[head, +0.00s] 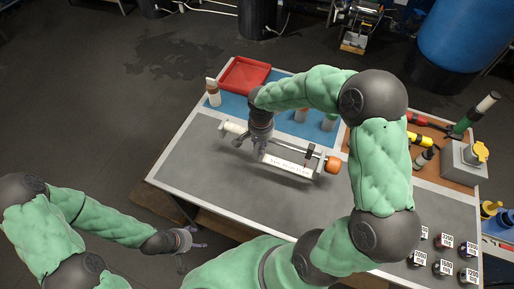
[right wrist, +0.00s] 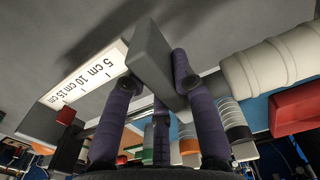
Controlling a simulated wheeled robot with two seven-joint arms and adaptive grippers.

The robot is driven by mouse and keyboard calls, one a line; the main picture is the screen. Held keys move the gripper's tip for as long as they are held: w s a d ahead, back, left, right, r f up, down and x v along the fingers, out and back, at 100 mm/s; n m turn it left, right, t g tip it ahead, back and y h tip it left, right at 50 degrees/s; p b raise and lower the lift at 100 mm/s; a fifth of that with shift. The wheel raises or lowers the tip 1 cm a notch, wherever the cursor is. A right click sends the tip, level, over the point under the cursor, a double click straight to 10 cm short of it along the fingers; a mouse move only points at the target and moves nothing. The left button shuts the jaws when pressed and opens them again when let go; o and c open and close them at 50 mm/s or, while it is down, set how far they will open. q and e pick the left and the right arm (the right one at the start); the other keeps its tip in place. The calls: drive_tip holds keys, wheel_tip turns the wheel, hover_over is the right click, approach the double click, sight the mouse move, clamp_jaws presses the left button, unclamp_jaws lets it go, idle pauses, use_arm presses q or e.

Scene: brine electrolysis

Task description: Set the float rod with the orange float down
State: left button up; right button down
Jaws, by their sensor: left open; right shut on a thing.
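The float rod has an orange float (head: 333,165) at its right end in the head view. A pale ribbed cylinder (head: 234,130) shows at the other side of my right gripper, and large in the right wrist view (right wrist: 280,65). My right gripper (head: 262,146) is shut on a grey block (right wrist: 155,60) of the rod, low over the grey mat (head: 215,180). A white scale strip (head: 287,166) marked in cm lies along the rod; whether it is joined to it I cannot tell. My left gripper (head: 182,242) is open and empty, off the table's left front side.
A red tray (head: 245,75) and several bottles, one with a brown band (head: 213,92), stand on the blue area behind. Several labelled dark jars (head: 443,240) stand front right. A grey box with a yellow knob (head: 464,160) is at right. The mat's front is clear.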

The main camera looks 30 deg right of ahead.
drive_tip(key=w+f, duration=0.1)
drive_tip(key=f, duration=0.1)
drive_tip(key=w+f, duration=0.2)
drive_tip(key=w+f+b, duration=0.1)
drive_tip(key=f, duration=0.1)
drive_tip(key=shift+w+d, duration=0.35)
drive_tip(key=shift+w, duration=0.05)
drive_tip(key=shift+f+b, duration=0.35)
drive_tip(key=shift+f, duration=1.1)
drive_tip(key=shift+f, duration=0.15)
drive_tip(key=c, duration=1.4)
unclamp_jaws()
drive_tip(key=shift+f, duration=0.1)
drive_tip(key=o, duration=0.4)
drive_tip(key=shift+r, duration=0.6)
wheel_tip(320, 180, up, 11)
drive_tip(key=shift+r+p, duration=0.15)
drive_tip(key=shift+p, duration=0.95)
